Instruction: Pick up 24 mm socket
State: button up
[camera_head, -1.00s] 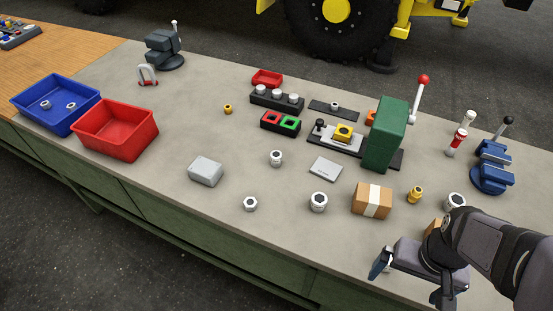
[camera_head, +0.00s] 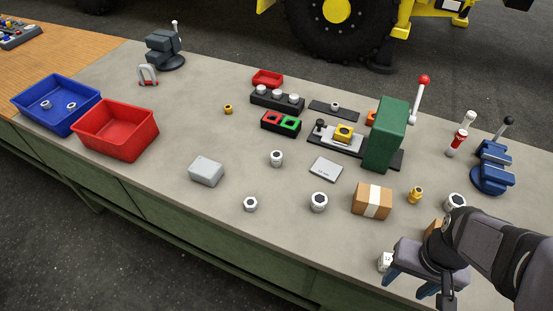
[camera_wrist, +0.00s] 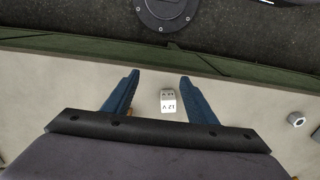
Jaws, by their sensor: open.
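I cannot read sizes, so I cannot tell which is 24 mm. My gripper (camera_head: 407,288) is open and empty near the front right edge, apart from all three. In the wrist view its blue fingers (camera_wrist: 159,76) are spread, with a small white block marked "12 V" (camera_wrist: 168,103) visible between them. One silver socket (camera_wrist: 297,119) shows at that view's right edge.
A cardboard box (camera_head: 371,201) and a brass fitting (camera_head: 415,195) stand behind my gripper. A green press (camera_head: 386,135) and blue vise (camera_head: 492,168) stand behind. Red (camera_head: 118,130) and blue bins (camera_head: 55,104) are far left.

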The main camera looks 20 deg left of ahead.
jog(key=r, duration=0.1)
notch_tip(320, 180, up, 4)
jog(key=n+t+y+b, duration=0.3)
jog(key=t+y+b, duration=0.1)
jog(key=t, duration=0.9)
send_over(275, 160)
jog(key=s+d, duration=0.2)
jog(key=s, duration=0.2)
jog(key=shift+h, duration=0.4)
jog(key=f, duration=0.6)
jog(key=s+f, duration=0.1)
jog(key=f, duration=0.2)
jog(key=shift+a+f, duration=0.3)
jog(key=shift+f, duration=0.05)
jog(key=shift+w+f, duration=0.1)
jog(key=shift+f, duration=0.35)
jog(key=shift+p+x, duration=0.4)
jog(key=shift+x, duration=1.15)
jog(key=shift+p+x, duration=0.5)
jog(key=shift+x, duration=1.6)
